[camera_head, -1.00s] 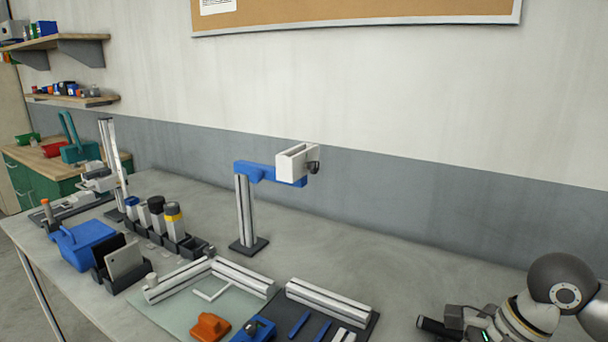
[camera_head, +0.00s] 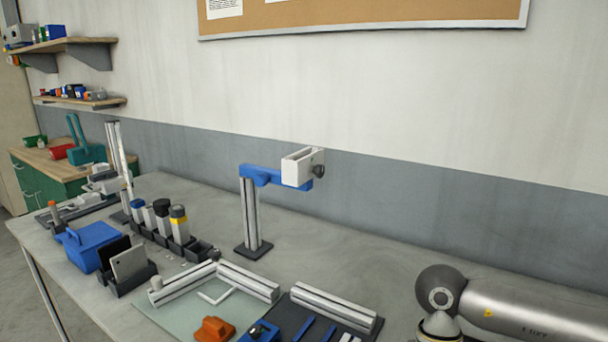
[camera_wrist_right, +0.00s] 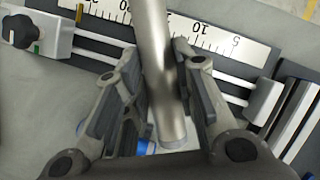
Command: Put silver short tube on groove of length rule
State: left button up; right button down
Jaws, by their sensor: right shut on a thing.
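In the right wrist view my right gripper (camera_wrist_right: 161,80) is shut on a silver tube (camera_wrist_right: 152,30), with one finger on each side of it. The tube runs from the top edge down between the fingers, and its upper end is out of view. Behind it lies the length rule (camera_wrist_right: 225,44), a white scale with black numbers and ticks beside pale rails. The tube and fingers cover part of the scale. I cannot tell whether the tube touches the rule. In the head view only my right arm shows; its gripper is out of frame. My left gripper is not in view.
A blue-armed stand (camera_head: 252,215) stands mid-table. Aluminium profiles (camera_head: 335,306), an orange part (camera_head: 214,329) and a blue bin (camera_head: 90,247) lie at the front and left. A dark holder row (camera_head: 200,250) carries several bottles. The table behind the profiles is clear.

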jog(key=shift+n, duration=0.3)
jog(key=m+y, duration=0.1)
jog(key=m, duration=0.1)
jog(key=shift+r+m, duration=0.15)
jog(key=shift+m, duration=0.25)
jog(key=m, duration=0.1)
jog(key=m+y, duration=0.1)
jog(key=r+m, duration=0.1)
jog(key=shift+w+m+t, duration=0.25)
jog(key=shift+m+t, duration=0.05)
jog(key=shift+t, duration=0.1)
jog(key=m, duration=0.2)
jog(key=d+r+m+t+y, duration=0.1)
jog(key=m, duration=0.2)
jog(key=shift+w+d+r+m+t+y, duration=0.2)
jog(key=shift+w+m+t+y, duration=0.1)
jog(key=shift+w+y, duration=0.1)
jog(key=w+d+r+m+t, duration=0.1)
jog(key=d+r+m+t, duration=0.3)
jog(key=m, duration=0.8)
jog(key=shift+w+d+r+t, duration=0.3)
jog(key=shift+d+r, duration=0.2)
